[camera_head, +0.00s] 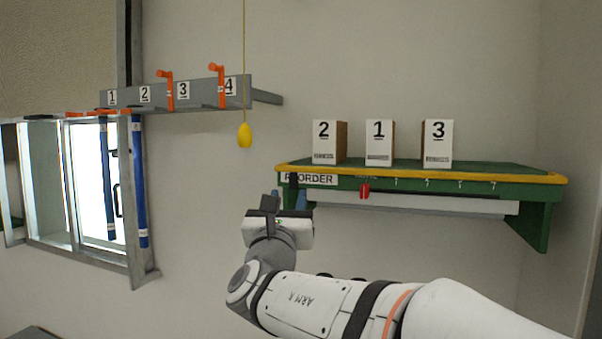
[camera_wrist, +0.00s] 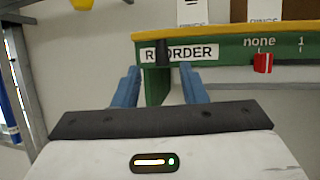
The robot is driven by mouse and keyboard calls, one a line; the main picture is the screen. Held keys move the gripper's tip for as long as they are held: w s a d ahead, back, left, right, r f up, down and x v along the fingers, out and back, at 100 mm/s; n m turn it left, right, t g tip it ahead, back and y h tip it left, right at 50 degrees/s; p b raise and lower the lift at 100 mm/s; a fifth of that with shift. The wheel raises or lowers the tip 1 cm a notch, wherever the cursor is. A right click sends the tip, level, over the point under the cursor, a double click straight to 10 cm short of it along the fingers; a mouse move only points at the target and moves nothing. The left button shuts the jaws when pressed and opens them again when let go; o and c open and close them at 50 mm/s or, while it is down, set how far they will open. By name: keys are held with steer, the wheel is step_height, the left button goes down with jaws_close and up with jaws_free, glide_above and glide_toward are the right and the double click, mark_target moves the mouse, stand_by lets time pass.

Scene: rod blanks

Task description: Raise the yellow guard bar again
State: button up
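The yellow guard bar (camera_head: 420,174) runs along the front top edge of the green shelf (camera_head: 540,215), level with the shelf top. In the wrist view, the bar (camera_wrist: 225,33) crosses above the REORDER label (camera_wrist: 205,52). A dark upright tab (camera_wrist: 160,50) stands in front of that label; I cannot tell whether it belongs to the bar. My gripper (camera_head: 288,197) is at the shelf's left front corner, below the bar. In the wrist view, its two blue fingers (camera_wrist: 160,84) are wide apart with nothing held, the tab showing between them.
Boxes numbered 2 (camera_head: 324,142), 1 (camera_head: 379,142) and 3 (camera_head: 437,142) stand on the shelf. A red marker (camera_head: 364,188) sits at "none" on its front. A yellow pull (camera_head: 245,135) hangs on a cord to the left. A grey numbered rack (camera_head: 205,94) and window (camera_head: 95,180) are further left.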

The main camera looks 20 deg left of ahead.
mark_target(293, 185)
steer(key=p+x, duration=0.2)
steer(key=x, duration=0.5)
steer(key=shift+d+f+p, duration=0.15)
steer(key=shift+p, duration=0.15)
steer(key=shift+c, duration=0.6)
